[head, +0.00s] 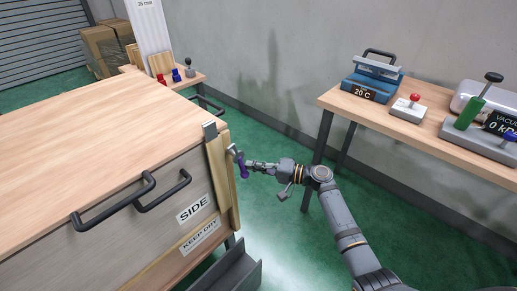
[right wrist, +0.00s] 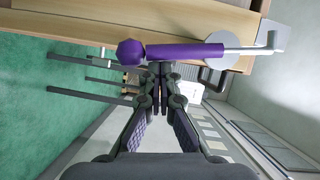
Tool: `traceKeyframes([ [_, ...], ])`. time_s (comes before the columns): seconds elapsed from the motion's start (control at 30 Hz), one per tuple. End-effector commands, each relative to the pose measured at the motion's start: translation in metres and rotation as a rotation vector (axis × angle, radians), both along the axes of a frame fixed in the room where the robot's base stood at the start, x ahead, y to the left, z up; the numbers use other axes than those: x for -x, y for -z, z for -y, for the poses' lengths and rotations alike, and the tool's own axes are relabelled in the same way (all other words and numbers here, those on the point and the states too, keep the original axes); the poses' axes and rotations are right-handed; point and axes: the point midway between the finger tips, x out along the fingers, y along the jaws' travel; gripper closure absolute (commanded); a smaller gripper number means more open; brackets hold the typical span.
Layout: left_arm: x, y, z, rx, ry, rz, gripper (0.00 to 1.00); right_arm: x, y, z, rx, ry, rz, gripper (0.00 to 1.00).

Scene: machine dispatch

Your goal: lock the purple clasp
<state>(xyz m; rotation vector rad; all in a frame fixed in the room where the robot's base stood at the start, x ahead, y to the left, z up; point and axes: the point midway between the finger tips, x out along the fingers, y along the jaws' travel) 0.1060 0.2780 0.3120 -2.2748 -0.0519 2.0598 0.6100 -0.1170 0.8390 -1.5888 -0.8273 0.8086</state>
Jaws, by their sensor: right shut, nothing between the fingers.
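The purple clasp (head: 241,164) is a lever with a purple grip and a metal rod, at the right corner of the big wooden crate (head: 110,110). In the right wrist view the clasp (right wrist: 185,51) lies across the picture, its round knob to the left and its rod ending at a bent metal end on the right. My right gripper (head: 250,166) is at the clasp, and its shut, empty fingertips (right wrist: 158,72) point at the purple grip near the knob. I cannot tell whether they touch it. My left gripper is not in view.
Black handles (head: 112,205) stick out from the crate's front. A bench (head: 335,100) with devices stands at the right. Green floor (head: 285,235) lies open between crate and bench.

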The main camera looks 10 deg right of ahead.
Motion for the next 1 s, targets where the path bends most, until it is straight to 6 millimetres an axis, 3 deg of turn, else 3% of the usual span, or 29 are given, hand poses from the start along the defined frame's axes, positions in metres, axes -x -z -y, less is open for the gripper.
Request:
traceKeyframes([
  [0.3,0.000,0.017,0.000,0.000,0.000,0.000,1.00,0.006,0.009,-0.009,-0.137,-0.001,-0.091,1.00],
  [1.0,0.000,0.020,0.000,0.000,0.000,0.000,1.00,0.008,0.008,-0.013,-0.183,-0.001,-0.120,1.00],
])
